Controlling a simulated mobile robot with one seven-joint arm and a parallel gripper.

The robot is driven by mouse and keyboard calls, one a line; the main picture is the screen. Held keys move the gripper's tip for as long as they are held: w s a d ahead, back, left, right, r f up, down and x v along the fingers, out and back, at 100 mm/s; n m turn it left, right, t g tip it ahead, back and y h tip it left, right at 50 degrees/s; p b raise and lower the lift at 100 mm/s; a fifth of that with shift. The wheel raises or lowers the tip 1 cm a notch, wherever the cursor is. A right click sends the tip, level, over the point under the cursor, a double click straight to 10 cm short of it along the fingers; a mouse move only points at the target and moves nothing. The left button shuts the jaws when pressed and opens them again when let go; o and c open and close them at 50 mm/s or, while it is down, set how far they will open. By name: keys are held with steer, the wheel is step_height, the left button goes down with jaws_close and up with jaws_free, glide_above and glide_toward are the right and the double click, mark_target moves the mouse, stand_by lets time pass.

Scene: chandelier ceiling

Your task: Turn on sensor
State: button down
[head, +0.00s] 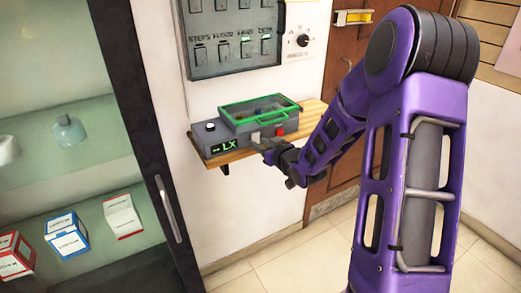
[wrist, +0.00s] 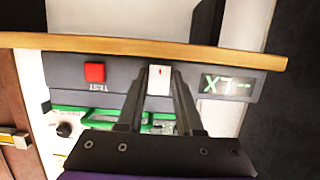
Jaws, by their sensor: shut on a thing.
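The sensor (head: 212,138) is a grey box with a green-framed clear lid (head: 258,108), standing on a wooden wall shelf. Its front has a lit green display (head: 222,147) reading "LX" with dashes. In the wrist view, where the sensor appears upside down, the display (wrist: 227,84) is at right. A small white switch (wrist: 158,80) with a red mark sits mid-front. A red button (wrist: 95,72) labelled TEST is to its left. My gripper (head: 259,142) is at the sensor's front. In the wrist view my gripper's fingertips (wrist: 160,70) are shut on the white switch, partly covering it.
The wooden shelf (head: 237,154) juts from the wall beneath the sensor. A grey switch panel (head: 230,35) hangs above. A glass-fronted cabinet (head: 150,130) with boxes stands at left, and a brown door (head: 350,60) is behind my arm. The tiled floor (head: 270,260) below is clear.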

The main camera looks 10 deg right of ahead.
steer(key=c, duration=0.6)
jaws_free()
steer(key=shift+o, duration=0.2)
